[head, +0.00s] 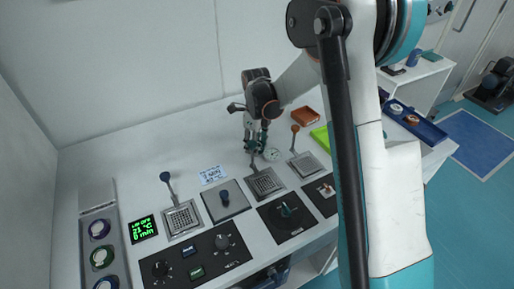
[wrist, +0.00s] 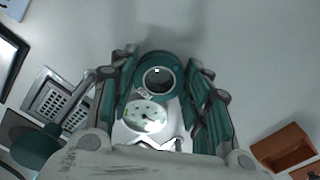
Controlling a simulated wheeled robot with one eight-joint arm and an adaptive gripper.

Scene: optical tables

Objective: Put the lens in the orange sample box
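A round lens with dark glass in a teal ring mount (wrist: 158,78) shows in the wrist view, between the fingers of my gripper (wrist: 163,62). The fingers stand apart, one on each side of the ring; I cannot tell whether they touch it. In the head view my gripper (head: 255,143) points down low over the bench, and I cannot pick out the lens there. An orange-brown box (head: 305,115) lies behind and right of my gripper. It also shows at the lower right of the wrist view (wrist: 283,147), apart from my gripper.
A white dial gauge (head: 271,155) is close beside my gripper; it shows under the ring in the wrist view (wrist: 146,115). Perforated metal plates (head: 265,182) and a control panel (head: 200,255) stand in front. A bright green item (head: 320,136) lies to the right. The bench's back left is clear.

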